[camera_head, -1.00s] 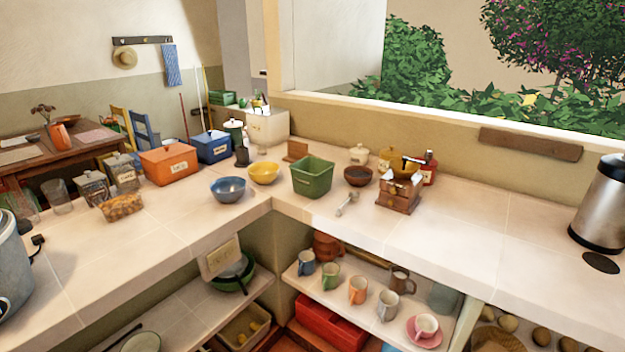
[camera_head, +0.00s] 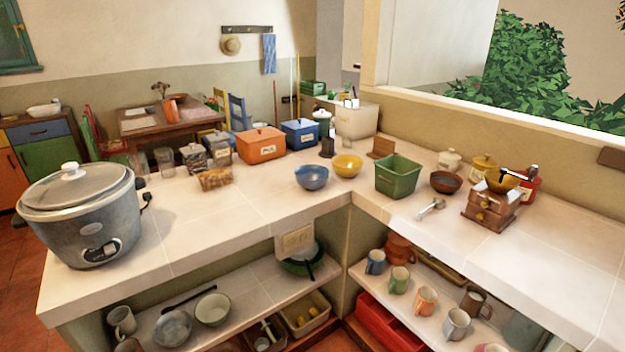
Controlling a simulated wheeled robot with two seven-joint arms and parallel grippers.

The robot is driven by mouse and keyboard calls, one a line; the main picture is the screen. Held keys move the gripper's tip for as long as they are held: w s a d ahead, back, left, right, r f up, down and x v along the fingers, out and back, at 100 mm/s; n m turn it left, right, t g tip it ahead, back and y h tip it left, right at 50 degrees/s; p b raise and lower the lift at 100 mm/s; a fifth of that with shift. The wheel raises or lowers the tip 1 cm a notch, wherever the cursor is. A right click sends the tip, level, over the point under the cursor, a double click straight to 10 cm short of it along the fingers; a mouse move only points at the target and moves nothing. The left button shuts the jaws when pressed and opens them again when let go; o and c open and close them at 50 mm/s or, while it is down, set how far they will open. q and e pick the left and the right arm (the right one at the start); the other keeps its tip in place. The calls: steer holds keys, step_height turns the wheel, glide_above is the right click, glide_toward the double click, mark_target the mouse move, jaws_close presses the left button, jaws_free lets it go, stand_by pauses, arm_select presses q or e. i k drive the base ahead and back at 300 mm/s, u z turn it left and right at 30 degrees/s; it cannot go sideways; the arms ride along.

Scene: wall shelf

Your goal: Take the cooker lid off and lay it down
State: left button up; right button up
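A grey rice cooker (camera_head: 92,228) stands on the left end of the pale counter in the head view. Its lid (camera_head: 74,190) sits on top, with a pale knob (camera_head: 70,170) at the centre. The lid looks level and rests on the cooker's rim. Neither of my grippers shows in the head view.
Bare counter (camera_head: 205,225) lies right of the cooker. The counter's front edge drops to a lower shelf with bowls (camera_head: 212,309).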

mark_target(76, 182)
steer(key=u, duration=0.85)
steer(key=i, duration=0.5)
steer(key=z, duration=0.85)
steer(key=i, duration=0.75)
steer(key=u, duration=0.6)
steer(key=i, duration=0.55)
steer(key=u, duration=0.5)
